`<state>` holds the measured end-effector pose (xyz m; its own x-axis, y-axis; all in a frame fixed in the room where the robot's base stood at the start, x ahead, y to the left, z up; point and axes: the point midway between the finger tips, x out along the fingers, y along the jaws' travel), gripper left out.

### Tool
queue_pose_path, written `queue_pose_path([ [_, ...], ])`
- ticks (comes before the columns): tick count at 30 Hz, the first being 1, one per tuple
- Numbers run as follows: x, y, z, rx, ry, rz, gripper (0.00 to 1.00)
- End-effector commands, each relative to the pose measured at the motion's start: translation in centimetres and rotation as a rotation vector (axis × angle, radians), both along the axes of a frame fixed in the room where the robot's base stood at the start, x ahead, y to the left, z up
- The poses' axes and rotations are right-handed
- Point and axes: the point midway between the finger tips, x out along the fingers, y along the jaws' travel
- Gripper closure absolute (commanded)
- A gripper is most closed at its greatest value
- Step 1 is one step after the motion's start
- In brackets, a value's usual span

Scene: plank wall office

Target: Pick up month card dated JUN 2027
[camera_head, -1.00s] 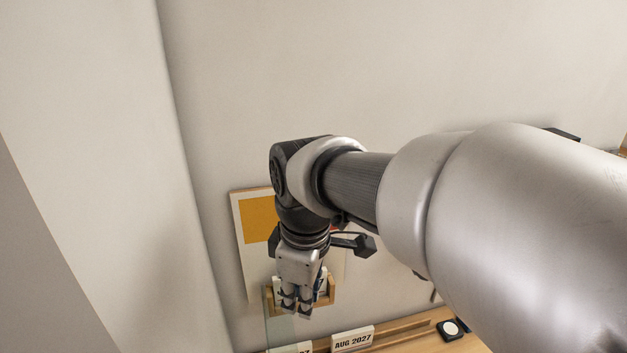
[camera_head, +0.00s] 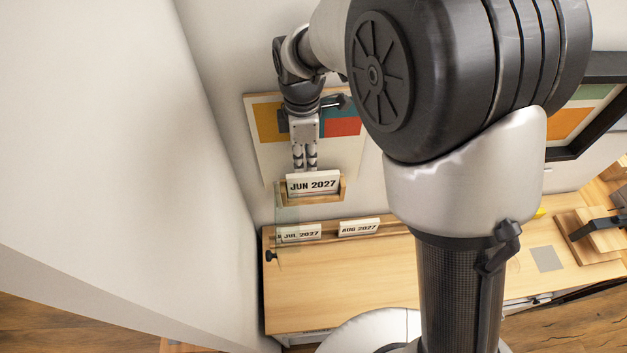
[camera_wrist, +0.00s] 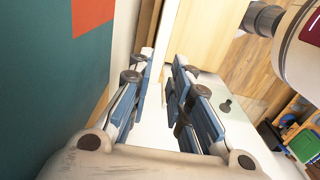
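The JUN 2027 month card (camera_head: 313,186) is white with dark print and stands upright in a small wooden wall holder (camera_head: 327,199) in the head view. My gripper (camera_head: 305,167) points down at the card's top edge, left of its middle. The head view does not show whether the fingers touch the card. In the wrist view my gripper (camera_wrist: 162,62) has its two blue-padded fingers apart, with a pale surface showing between them. I cannot tell whether that surface is the card.
The JUL 2027 card (camera_head: 299,233) and AUG 2027 card (camera_head: 359,227) stand on the wooden desk (camera_head: 330,285) below. A clear panel (camera_head: 287,215) hangs beside the holder. A colourful poster (camera_head: 268,120) is on the wall behind my gripper. A plain wall closes the left side.

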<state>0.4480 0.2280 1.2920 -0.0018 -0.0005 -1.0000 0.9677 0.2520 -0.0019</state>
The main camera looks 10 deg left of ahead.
Motion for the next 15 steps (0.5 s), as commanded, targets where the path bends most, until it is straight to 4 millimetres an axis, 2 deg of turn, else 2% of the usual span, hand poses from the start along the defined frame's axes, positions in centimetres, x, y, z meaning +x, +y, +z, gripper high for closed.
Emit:
queue_pose_path([
  [3, 0.0, 0.0, -1.8, -0.002, 0.003, -0.001, 0.82],
  [11, 0.0, 0.0, -3.7, 0.000, 0.001, -0.001, 0.82],
  [15, 0.1, 0.1, -5.9, -0.002, 0.003, -0.001, 0.82],
])
